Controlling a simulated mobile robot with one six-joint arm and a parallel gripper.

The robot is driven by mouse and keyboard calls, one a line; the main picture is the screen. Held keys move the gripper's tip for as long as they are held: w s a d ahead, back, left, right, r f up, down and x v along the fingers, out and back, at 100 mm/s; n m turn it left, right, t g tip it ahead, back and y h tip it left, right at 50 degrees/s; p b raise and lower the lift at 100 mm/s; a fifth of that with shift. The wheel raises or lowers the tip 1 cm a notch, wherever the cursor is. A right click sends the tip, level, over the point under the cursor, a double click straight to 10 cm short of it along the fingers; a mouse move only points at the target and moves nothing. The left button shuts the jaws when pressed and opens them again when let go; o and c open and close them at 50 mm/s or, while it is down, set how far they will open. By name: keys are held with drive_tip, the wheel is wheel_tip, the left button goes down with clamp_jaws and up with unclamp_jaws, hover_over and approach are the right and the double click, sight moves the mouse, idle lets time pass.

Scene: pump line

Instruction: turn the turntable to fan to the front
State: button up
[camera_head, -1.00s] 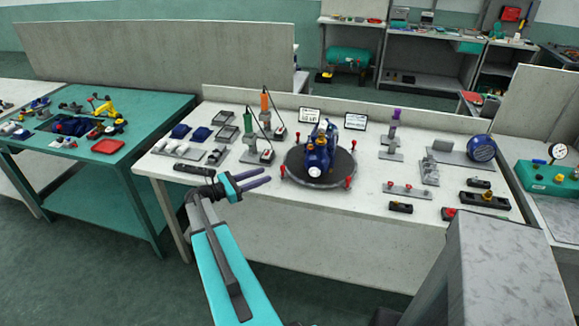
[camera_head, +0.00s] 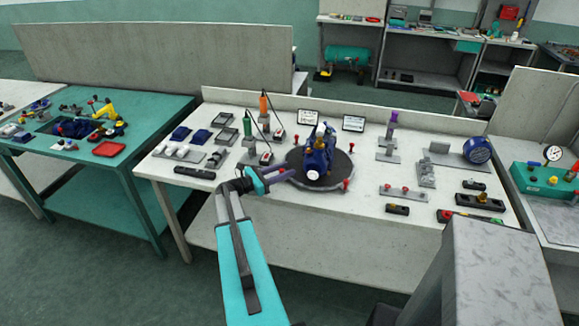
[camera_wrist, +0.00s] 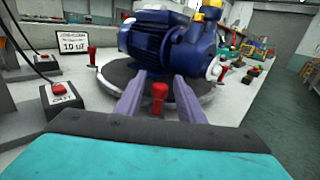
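The round dark turntable (camera_head: 340,172) stands on the white bench with red upright knobs around its rim. A blue pump with a ribbed motor (camera_head: 318,158) sits on it. Its white round port faces the front in the head view, and the ribbed motor end points toward the back. My gripper (camera_head: 286,174) is at the turntable's left rim. In the wrist view my gripper (camera_wrist: 158,92) is open, with one finger on each side of a red knob (camera_wrist: 159,91). I cannot tell whether either finger touches it. The turntable's rim (camera_wrist: 205,98) also shows there, partly behind the fingers.
Two upright tools, green (camera_head: 247,125) and orange (camera_head: 263,104), stand behind left, with corded red-button boxes (camera_wrist: 60,92) close to my gripper. Small signs stand behind the turntable.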

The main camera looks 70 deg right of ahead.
drive_tip(key=shift+p+x, duration=0.3)
drive_tip(key=shift+x, duration=1.15)
clamp_jaws()
